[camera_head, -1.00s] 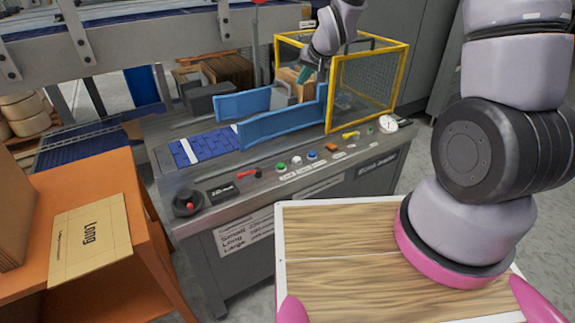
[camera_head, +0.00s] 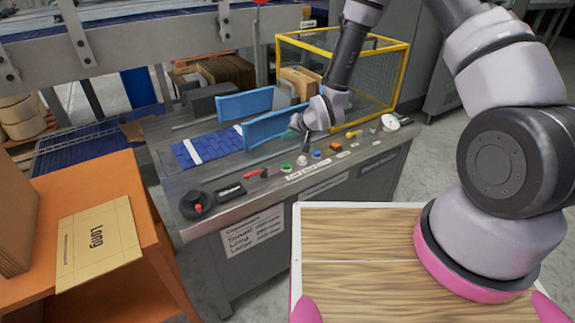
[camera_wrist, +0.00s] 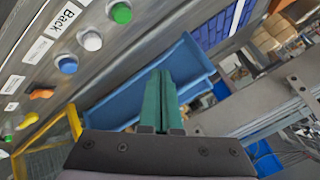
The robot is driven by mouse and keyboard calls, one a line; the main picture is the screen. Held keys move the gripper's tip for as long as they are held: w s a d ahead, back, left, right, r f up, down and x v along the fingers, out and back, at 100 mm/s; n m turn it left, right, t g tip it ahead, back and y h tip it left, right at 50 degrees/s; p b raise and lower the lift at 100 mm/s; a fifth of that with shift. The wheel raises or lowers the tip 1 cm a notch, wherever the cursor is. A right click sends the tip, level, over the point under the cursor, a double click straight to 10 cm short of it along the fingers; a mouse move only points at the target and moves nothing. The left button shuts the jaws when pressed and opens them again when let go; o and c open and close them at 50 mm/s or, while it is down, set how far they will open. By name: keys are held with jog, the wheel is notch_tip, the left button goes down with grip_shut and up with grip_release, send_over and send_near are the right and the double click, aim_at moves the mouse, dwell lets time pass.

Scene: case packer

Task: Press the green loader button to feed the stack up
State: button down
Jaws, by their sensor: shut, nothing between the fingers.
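Two green buttons sit in the row on the sloped front panel. One green button (camera_head: 286,167) is at the left of the coloured buttons; it also shows at the top of the wrist view (camera_wrist: 121,12). The other green button (camera_head: 373,127) is near the gauge at the right and shows at the left edge of the wrist view (camera_wrist: 7,134). I cannot read which label says loader. My gripper (camera_head: 295,122) has teal fingers, closed together and empty in the wrist view (camera_wrist: 159,73). It is above and behind the button row, near the blue guides, apart from both green buttons.
A white button (camera_head: 302,160), a blue button (camera_head: 317,155), an orange control (camera_head: 336,146) and a yellow control (camera_head: 353,134) lie between the green ones. Blue guides (camera_head: 270,128) and a yellow cage (camera_head: 395,75) stand behind. An orange table (camera_head: 145,225) is at left.

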aim_at(288, 166)
jog(key=shift+f, duration=0.1)
jog(key=shift+f, duration=4.3)
jog(key=shift+f, duration=0.1)
jog(key=shift+f, duration=0.3)
jog(key=shift+f, duration=0.5)
jog(key=shift+r, duration=0.9)
jog(key=shift+r, duration=0.1)
jog(key=shift+r, duration=2.4)
